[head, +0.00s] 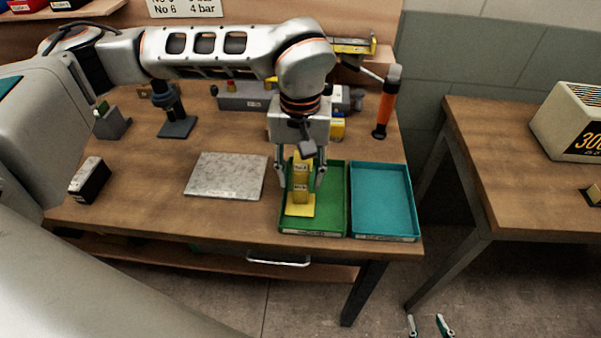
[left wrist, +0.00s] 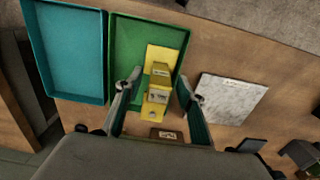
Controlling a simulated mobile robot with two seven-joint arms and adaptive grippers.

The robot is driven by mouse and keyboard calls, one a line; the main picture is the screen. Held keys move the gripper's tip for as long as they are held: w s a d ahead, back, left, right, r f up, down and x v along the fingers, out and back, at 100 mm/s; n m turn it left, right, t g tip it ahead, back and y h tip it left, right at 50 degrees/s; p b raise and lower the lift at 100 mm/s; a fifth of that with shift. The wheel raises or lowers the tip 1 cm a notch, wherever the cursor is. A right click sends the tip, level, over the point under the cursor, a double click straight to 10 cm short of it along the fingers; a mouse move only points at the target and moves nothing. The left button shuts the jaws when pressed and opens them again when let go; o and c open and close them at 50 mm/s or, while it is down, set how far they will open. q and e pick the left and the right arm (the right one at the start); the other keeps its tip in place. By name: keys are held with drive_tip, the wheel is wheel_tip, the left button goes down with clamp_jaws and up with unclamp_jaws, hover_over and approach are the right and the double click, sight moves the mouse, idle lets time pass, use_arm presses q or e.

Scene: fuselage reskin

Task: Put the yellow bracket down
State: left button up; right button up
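The yellow bracket (head: 300,209) has a flat foot and an upright part with small labels. It appears to stand upright in the left part of the green tray (head: 333,224). In the left wrist view the bracket (left wrist: 158,97) shows between my fingers, with a gap on each side. My left gripper (head: 301,182) points down around the bracket and is open; its fingertips also show in the left wrist view (left wrist: 158,86). My right gripper (head: 430,320) shows only its fingertips at the bottom edge of the head view, spread apart with nothing between them.
A teal tray (head: 383,200) beside the green one is empty. A grey plate (head: 227,175) lies left of the green tray. An orange-handled tool (head: 385,105) stands at the bench's back right. A black box (head: 90,179) sits at left. A second bench (head: 525,180) stands right, across a gap.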

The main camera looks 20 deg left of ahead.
use_arm(q)
wheel_tip(320, 180, up, 12)
drive_tip(key=shift+r, duration=0.2)
idle(0.4)
idle(0.4)
